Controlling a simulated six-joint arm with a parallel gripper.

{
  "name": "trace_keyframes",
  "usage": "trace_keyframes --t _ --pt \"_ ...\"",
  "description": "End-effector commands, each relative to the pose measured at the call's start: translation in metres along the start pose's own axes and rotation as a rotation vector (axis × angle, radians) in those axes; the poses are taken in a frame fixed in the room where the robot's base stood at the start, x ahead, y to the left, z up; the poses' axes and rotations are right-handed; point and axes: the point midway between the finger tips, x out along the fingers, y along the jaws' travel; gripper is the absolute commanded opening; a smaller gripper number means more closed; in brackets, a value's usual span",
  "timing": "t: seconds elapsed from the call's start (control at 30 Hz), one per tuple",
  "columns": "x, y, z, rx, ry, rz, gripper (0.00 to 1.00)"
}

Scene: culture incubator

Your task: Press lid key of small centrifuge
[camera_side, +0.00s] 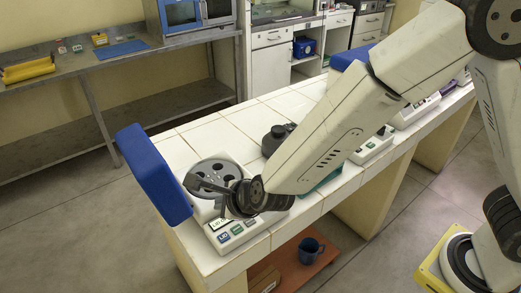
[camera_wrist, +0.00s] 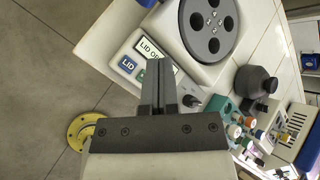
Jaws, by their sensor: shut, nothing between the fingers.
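The small centrifuge (camera_side: 205,232) stands at the near left end of the tiled bench, its round grey rotor (camera_side: 212,171) uncovered. A blue panel, apparently its raised lid (camera_side: 155,175), stands tilted at the left. The blue lid key (camera_side: 223,238) is on the front panel and reads "LID" in the wrist view (camera_wrist: 128,65). The display (camera_wrist: 153,49) reads "LID O…", the rest hidden by the fingers. My gripper (camera_side: 193,183) is shut and empty, above the centrifuge. In the wrist view its fingertips (camera_wrist: 158,62) appear right of the lid key, apart from it.
A dark, round-topped item (camera_side: 278,137) stands behind the centrifuge. The wrist view shows a teal rack with coloured caps (camera_wrist: 235,128) to the right. Further devices (camera_side: 372,146) line the bench. Floor left of the bench is clear.

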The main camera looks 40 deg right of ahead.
Motion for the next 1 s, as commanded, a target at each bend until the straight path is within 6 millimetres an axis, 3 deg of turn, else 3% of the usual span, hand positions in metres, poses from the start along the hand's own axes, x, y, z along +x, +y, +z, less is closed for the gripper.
trace_keyframes --t 1.0 --pt "0.057 0.042 -0.042 -0.001 0.000 0.001 0.00"
